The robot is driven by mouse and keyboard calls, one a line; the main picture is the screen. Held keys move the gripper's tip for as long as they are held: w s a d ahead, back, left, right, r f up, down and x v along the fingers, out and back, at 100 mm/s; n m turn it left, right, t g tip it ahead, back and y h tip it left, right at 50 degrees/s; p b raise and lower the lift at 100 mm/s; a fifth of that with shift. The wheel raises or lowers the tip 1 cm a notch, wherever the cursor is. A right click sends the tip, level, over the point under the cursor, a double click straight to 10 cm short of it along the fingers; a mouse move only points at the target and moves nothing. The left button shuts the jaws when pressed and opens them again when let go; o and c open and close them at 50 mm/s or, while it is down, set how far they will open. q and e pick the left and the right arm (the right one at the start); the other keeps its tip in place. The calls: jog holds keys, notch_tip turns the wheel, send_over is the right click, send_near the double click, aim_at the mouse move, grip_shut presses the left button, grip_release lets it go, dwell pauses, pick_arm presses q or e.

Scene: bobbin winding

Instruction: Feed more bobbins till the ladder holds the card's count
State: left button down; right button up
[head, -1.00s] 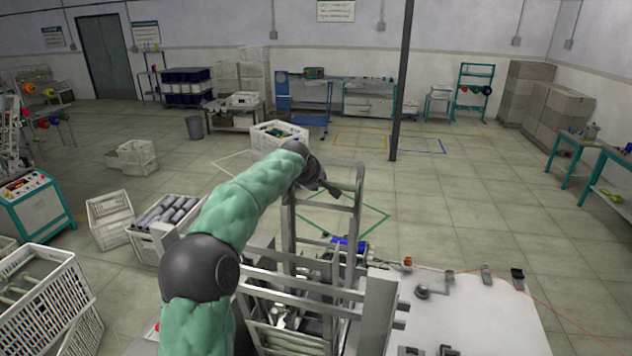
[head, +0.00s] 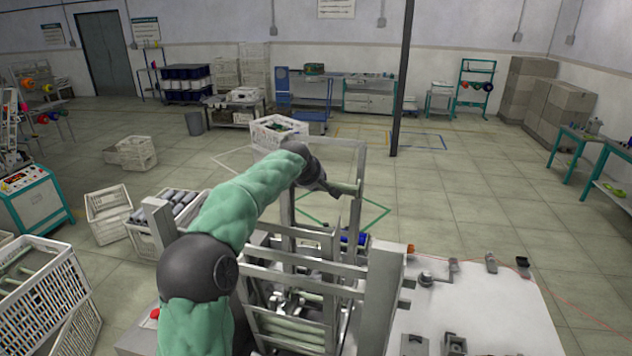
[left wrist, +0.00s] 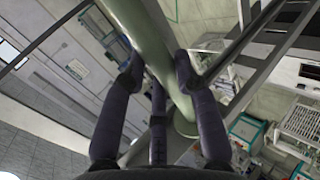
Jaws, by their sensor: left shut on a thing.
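My left gripper (head: 334,188) is shut on a pale green bobbin (head: 347,187) high at the grey metal ladder (head: 362,205). In the left wrist view the fingers (left wrist: 158,72) close around the bobbin's long shaft (left wrist: 142,32); a round end shows below them. The bobbin lies near the ladder's upper rails; whether it touches them I cannot tell. Several pale green bobbins (head: 290,330) lie low in the ladder, partly hidden by bars and my left arm. My right gripper is out of view. I cannot make out a count card.
A white crate with pale green bobbins (head: 72,290) stands at lower left. A crate with grey rolls (head: 135,236) stands behind my arm. A white table with small fittings (head: 500,310) is at right. A dark pole (head: 402,80) rises behind; open floor lies beyond.

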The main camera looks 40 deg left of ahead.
pick_arm(q)
notch_tip(320, 180, down, 4)
jog(key=b, duration=0.4)
jog(key=shift+f, duration=0.15)
jog(key=shift+s, duration=0.1)
jog(key=c, duration=0.6)
grip_release()
jog(key=shift+o, duration=0.2)
